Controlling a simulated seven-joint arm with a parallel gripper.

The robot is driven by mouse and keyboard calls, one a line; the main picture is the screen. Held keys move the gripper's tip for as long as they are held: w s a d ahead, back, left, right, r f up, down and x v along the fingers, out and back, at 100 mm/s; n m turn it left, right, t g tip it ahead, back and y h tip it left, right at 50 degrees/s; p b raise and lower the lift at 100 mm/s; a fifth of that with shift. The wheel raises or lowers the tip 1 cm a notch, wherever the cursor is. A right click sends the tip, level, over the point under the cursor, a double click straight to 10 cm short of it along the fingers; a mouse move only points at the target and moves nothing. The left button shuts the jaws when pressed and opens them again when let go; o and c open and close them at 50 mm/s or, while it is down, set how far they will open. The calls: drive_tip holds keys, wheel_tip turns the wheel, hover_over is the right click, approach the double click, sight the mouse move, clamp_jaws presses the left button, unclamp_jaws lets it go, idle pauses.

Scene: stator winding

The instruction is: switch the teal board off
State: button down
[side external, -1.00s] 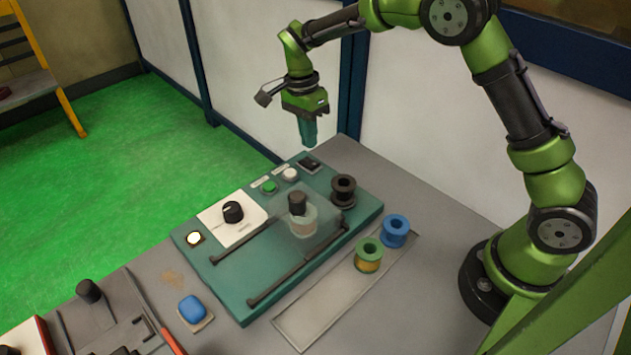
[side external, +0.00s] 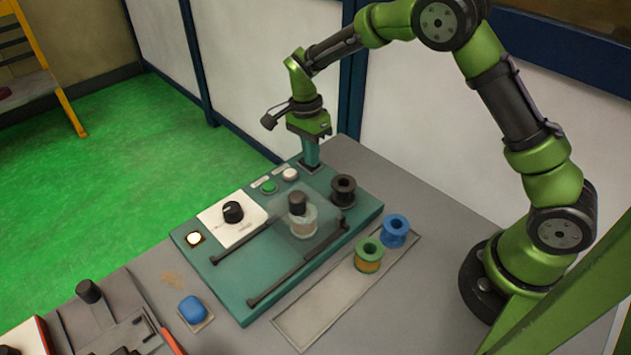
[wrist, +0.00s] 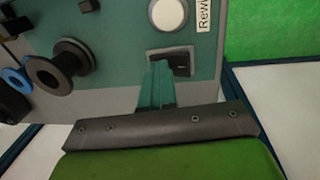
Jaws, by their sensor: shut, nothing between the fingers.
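The teal board (side external: 228,283) lies on the grey bench with its controls along the back edge. My gripper (side external: 310,165) is shut and empty, pointing down at the board's far back corner. In the wrist view the closed teal fingers (wrist: 157,78) reach onto the black rocker switch (wrist: 180,62) and cover its left part. Whether they touch or press it cannot be told for certain. In the side view the fingers hide most of the switch.
A white button (side external: 290,174) and a green button (side external: 269,187) sit beside the switch. A black spool (side external: 343,190) stands close on the other side. A black knob (side external: 233,211), a clear guard over a spindle, and green (side external: 368,255) and blue (side external: 395,231) spools are farther off.

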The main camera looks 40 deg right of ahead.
drive_tip(key=shift+s+f, duration=0.3)
drive_tip(key=shift+f, duration=0.2)
drive_tip(key=shift+w+r, duration=0.2)
drive_tip(key=shift+w, duration=0.65)
drive_tip(key=shift+r, duration=0.1)
wheel_tip(320, 180, up, 14)
drive_tip(key=w, duration=0.2)
drive_tip(key=shift+r, duration=0.15)
drive_tip(key=shift+s+r, duration=0.15)
drive_tip(key=shift+s, duration=0.35)
